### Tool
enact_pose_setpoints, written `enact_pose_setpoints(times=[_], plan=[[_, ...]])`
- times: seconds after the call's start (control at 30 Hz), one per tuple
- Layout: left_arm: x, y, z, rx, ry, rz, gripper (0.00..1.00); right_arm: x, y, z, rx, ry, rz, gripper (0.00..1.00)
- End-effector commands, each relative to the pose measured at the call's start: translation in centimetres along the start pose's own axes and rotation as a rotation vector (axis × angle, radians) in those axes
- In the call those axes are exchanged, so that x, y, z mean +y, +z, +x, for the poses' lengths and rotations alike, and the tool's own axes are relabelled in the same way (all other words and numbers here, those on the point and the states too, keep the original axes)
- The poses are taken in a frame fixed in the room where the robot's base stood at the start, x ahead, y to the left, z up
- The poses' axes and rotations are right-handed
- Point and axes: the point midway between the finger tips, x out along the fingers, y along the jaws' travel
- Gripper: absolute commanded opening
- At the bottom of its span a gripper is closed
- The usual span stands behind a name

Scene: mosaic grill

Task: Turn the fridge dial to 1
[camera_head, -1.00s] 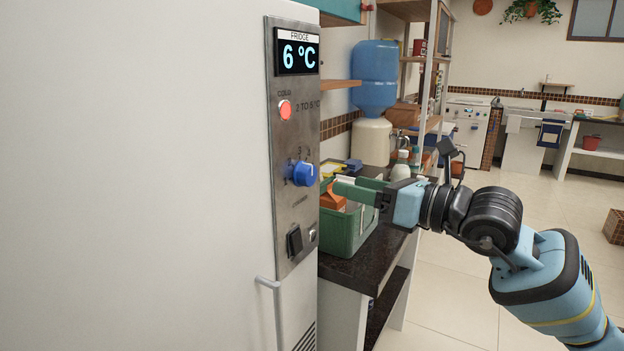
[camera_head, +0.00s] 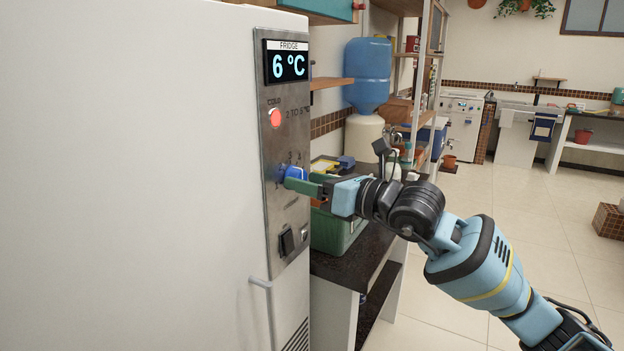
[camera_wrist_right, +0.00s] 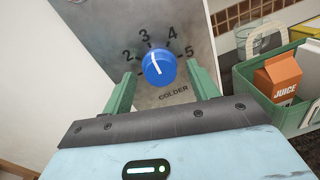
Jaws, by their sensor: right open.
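The blue fridge dial (camera_head: 294,174) sits on the steel control panel (camera_head: 280,215) on the side of the white fridge (camera_head: 130,180). In the right wrist view the dial (camera_wrist_right: 159,67) has a white pointer line, with the numbers 2, 3, 4 and 5 around it and "COLDER" below. The line tilts toward the upper left, roughly between 2 and 3. My right gripper (camera_wrist_right: 163,90) is open, its green fingers on either side of the dial; I cannot tell if they touch it. The display (camera_head: 287,62) reads 6 °C and a red light (camera_head: 276,118) shows below it. My left gripper is not in view.
A green caddy (camera_head: 338,230) with a juice carton (camera_wrist_right: 278,76) stands on the dark counter (camera_head: 340,268) to the right of the panel. A fridge handle (camera_head: 262,284) juts out below. The floor to the right is open.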

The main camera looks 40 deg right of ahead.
Motion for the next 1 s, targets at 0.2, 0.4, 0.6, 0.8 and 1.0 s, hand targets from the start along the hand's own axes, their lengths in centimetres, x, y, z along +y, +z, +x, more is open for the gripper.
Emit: enact_pose_setpoints(times=[0.2, 0.4, 0.6, 0.8, 1.0], plan=[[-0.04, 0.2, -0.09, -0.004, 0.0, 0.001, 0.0, 0.0, -0.03, 0.17, 0.0, 0.0, 0.0, 0.59], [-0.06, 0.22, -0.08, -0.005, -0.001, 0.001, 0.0, -0.01, -0.04, 0.16, 0.0, 0.0, 0.0, 0.46], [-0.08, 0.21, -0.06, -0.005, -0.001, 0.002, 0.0, -0.02, -0.03, 0.15, 0.001, -0.001, -0.001, 0.2], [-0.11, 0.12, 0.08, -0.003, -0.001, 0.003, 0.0, -0.03, -0.06, 0.15, 0.0, -0.001, -0.006, 0.15], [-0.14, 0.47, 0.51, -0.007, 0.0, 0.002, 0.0, -0.07, -0.21, 0.17, -0.003, 0.0, -0.059, 0.15]])
